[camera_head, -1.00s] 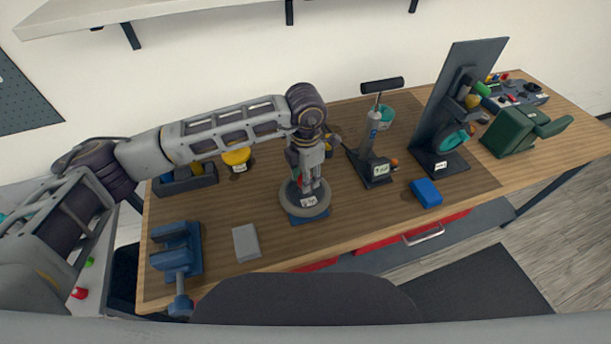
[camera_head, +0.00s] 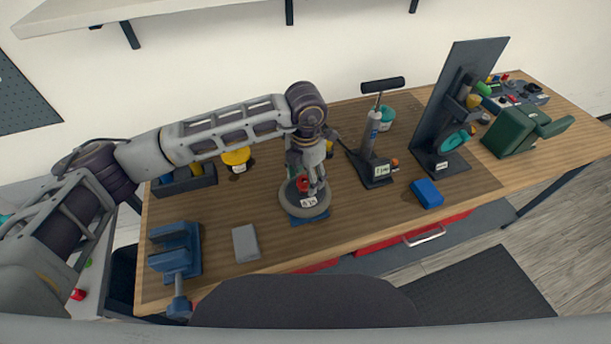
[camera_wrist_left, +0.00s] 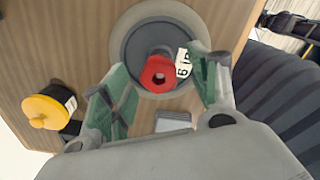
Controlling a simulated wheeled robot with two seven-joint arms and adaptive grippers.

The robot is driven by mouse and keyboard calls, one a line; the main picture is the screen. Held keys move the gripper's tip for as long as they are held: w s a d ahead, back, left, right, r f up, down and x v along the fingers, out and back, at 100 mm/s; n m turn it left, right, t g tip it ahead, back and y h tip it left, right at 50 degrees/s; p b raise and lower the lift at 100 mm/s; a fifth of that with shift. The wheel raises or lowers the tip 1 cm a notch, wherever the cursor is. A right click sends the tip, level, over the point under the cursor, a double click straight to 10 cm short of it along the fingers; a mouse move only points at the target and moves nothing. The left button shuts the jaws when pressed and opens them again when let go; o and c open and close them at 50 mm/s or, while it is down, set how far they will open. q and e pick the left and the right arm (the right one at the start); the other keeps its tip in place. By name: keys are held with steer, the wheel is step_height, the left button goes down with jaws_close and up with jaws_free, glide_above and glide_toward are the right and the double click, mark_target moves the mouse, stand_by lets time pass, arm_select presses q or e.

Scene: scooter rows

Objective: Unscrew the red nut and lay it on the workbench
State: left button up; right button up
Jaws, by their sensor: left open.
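The red nut (camera_wrist_left: 158,75) sits at the middle of a grey round wheel-like base (camera_wrist_left: 140,25), with a white label (camera_wrist_left: 184,66) beside it. In the head view the red nut (camera_head: 302,184) shows just left of my gripper's fingers, above the grey ring (camera_head: 290,207) on a blue stand (camera_head: 308,220). My left gripper (camera_head: 316,190) hangs over the ring, pointing down. In the left wrist view its green-padded fingers (camera_wrist_left: 165,90) are spread apart, with the nut seen between and beyond them. I cannot tell if a finger touches it. My right gripper is not in view.
The wooden workbench (camera_head: 245,280) has a blue vise (camera_head: 175,250) and a grey block (camera_head: 246,243) at left. A yellow-lidded pot (camera_head: 236,157) stands behind. A pump (camera_head: 373,150), blue box (camera_head: 427,193) and dark upright panel (camera_head: 455,90) stand right. Bench between ring and blue box is bare.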

mark_target(306, 181)
arm_select(q)
step_height(306, 181, up, 12)
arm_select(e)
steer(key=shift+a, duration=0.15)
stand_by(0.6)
arm_select(q)
steer(key=shift+o, duration=0.2)
steer(key=shift+f, duration=0.15)
